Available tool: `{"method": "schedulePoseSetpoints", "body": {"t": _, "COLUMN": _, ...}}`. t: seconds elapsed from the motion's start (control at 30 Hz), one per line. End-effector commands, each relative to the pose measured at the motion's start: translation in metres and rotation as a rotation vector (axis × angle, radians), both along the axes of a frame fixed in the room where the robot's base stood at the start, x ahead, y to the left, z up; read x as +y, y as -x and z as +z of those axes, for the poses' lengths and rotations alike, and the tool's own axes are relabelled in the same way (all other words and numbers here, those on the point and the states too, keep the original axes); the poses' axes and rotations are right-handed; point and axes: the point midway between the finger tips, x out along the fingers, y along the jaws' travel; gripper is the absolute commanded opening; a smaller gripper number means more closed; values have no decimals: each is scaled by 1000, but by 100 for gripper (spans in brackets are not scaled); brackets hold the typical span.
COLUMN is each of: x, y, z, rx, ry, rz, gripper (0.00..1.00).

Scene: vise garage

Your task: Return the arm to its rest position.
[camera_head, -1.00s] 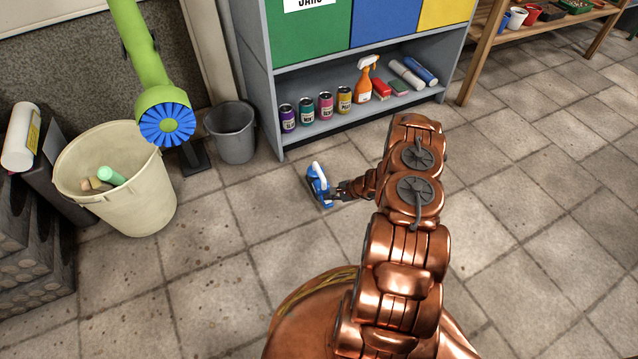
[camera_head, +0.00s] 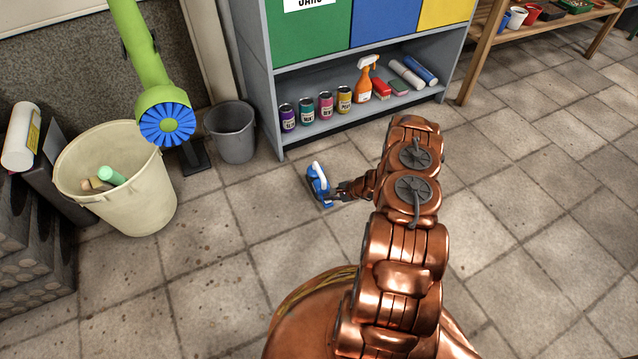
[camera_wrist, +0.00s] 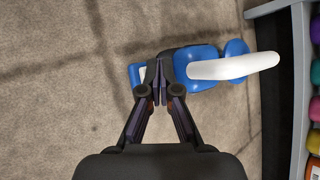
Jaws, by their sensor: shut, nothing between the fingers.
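My copper arm reaches forward over the tiled floor. In the head view, my gripper (camera_head: 335,194) is at its far end, small and dark, beside a blue object with a white curved handle (camera_head: 317,183). In the wrist view, the two dark fingers of my gripper (camera_wrist: 160,88) are together, with nothing between them. The blue object (camera_wrist: 195,68) shows beyond the fingertips, on both sides of them, and the fingers hide part of it. I cannot tell whether the fingers touch it.
A grey shelf unit (camera_head: 268,108) with cans, a spray bottle (camera_head: 363,82) and rolls stands ahead. A grey bin (camera_head: 232,135) and a cream bucket (camera_head: 130,205) stand to the left, near a green and blue fixture (camera_head: 166,120). The floor to the right (camera_head: 540,220) is clear.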

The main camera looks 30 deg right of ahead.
Motion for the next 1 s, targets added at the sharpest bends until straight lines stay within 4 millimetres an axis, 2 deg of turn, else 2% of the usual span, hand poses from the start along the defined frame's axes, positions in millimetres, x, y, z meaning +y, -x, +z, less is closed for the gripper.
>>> {"method": "schedulePoseSetpoints", "body": {"t": 0.6, "x": 0, "y": 0, "z": -4, "rx": 1, "ry": 0, "rz": 1, "gripper": 0}}
{"method": "schedulePoseSetpoints", "body": {"t": 1.0, "x": 1, "y": 1, "z": 12, "rx": 1, "ry": -1, "rz": 0, "gripper": 0}}
